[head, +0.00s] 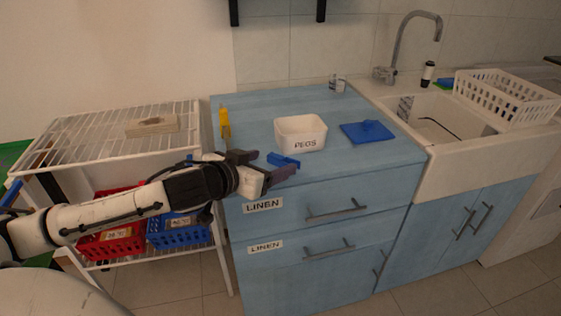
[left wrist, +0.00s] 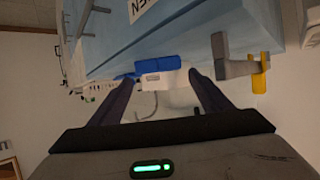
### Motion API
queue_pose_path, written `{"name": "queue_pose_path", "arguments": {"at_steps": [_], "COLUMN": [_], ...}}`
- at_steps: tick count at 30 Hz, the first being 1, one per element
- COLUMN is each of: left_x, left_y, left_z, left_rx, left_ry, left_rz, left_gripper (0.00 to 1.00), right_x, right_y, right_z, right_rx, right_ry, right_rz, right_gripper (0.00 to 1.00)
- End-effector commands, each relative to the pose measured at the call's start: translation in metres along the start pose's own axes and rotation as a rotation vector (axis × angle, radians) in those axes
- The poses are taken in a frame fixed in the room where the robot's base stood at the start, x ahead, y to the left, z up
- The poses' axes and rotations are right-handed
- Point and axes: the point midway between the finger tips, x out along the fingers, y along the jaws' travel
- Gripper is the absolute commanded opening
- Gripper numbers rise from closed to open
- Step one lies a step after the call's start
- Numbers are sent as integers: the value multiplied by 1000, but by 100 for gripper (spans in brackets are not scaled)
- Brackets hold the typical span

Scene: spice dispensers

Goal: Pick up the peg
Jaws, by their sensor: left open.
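A small blue piece (head: 283,160), which looks like the peg, lies at the front edge of the blue cabinet top, in front of a white box (head: 300,133) with a lettered label. My left gripper (head: 262,166) is open and empty at that edge, its dark fingers either side of the near end of the piece. In the left wrist view, the blue piece (left wrist: 157,64) shows beyond the gap between the open fingers (left wrist: 158,78), with the white box behind it. I cannot tell whether any finger touches it. My right gripper is not in view.
A flat blue lid (head: 367,131) lies right of the box. A yellow object (head: 225,124) stands at the cabinet's left edge. A white wire rack (head: 85,138) is at left. A sink (head: 435,115) and white basket (head: 505,98) are at right.

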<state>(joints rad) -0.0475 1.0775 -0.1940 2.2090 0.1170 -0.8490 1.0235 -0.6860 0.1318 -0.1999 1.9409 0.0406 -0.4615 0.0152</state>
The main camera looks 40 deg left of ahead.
Motion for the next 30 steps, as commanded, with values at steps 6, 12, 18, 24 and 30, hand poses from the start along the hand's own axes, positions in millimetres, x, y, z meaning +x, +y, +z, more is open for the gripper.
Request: {"name": "queue_pose_path", "arguments": {"at_steps": [6,12,18,24,30], "left_x": [24,46,51,50,50], "left_y": [1,2,2,2,2], "left_z": [-1,0,1,1,1], "left_rx": [-2,-1,1,1,1], "left_ry": [3,1,-1,-1,0], "left_rz": [0,0,1,1,1], "left_gripper": [72,72,72,57,42], "right_x": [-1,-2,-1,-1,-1], "right_y": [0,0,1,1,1], "right_z": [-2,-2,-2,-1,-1], "right_rx": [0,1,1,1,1], "right_ry": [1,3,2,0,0], "right_rz": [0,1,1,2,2], "right_gripper": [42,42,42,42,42]}}
